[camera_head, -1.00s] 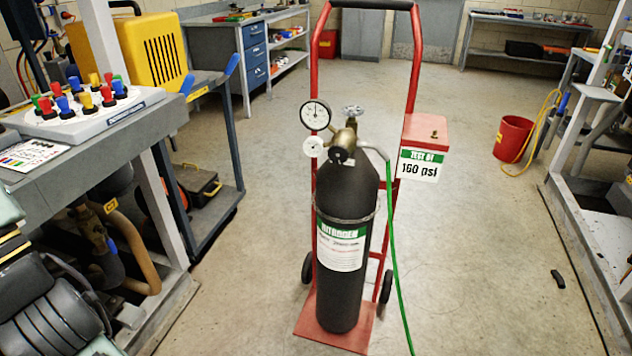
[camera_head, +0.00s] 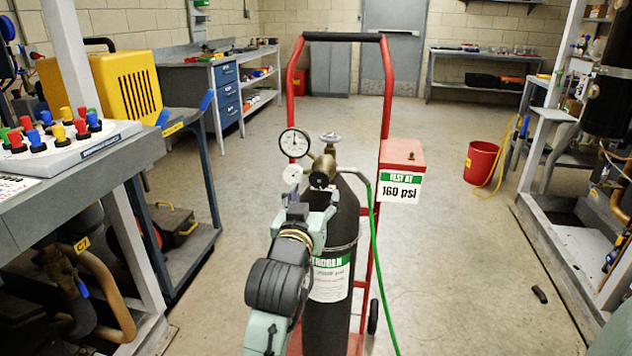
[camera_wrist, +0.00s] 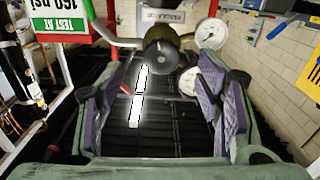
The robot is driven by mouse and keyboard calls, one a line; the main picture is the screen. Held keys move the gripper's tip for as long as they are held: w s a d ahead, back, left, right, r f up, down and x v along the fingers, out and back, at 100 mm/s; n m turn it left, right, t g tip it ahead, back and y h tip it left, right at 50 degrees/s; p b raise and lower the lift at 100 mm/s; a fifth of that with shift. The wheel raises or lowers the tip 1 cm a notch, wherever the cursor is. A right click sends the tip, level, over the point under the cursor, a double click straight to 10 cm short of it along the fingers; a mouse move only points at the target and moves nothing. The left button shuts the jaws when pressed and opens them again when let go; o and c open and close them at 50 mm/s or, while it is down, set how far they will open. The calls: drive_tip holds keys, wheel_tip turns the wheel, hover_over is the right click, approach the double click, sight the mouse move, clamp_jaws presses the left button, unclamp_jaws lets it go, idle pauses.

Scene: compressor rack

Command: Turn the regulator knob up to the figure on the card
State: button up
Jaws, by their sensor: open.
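The brass regulator (camera_head: 322,172) sits on top of the black nitrogen cylinder (camera_head: 345,225), with a large white gauge (camera_head: 294,143) and a small one (camera_head: 292,174) at its left. The card (camera_head: 400,188) reads 160 psi. In the wrist view, the round black knob (camera_wrist: 160,58) lies just beyond my open, empty gripper (camera_wrist: 163,85), roughly between the purple-padded fingers. The large gauge (camera_wrist: 212,34) also shows there; I cannot read its needle.
The red hand truck (camera_head: 386,100) carries the cylinder. A green hose (camera_head: 374,260) runs down its right side. A bench with coloured valve handles (camera_head: 55,135) stands at the left, a rack post (camera_head: 540,160) at the right. The floor between is mostly clear.

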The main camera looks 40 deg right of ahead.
sight(319, 182)
drive_tip(key=x, duration=0.7)
drive_tip(key=shift+a+p, duration=0.1)
drive_tip(key=shift+p, duration=0.25)
drive_tip(key=shift+c, duration=0.5)
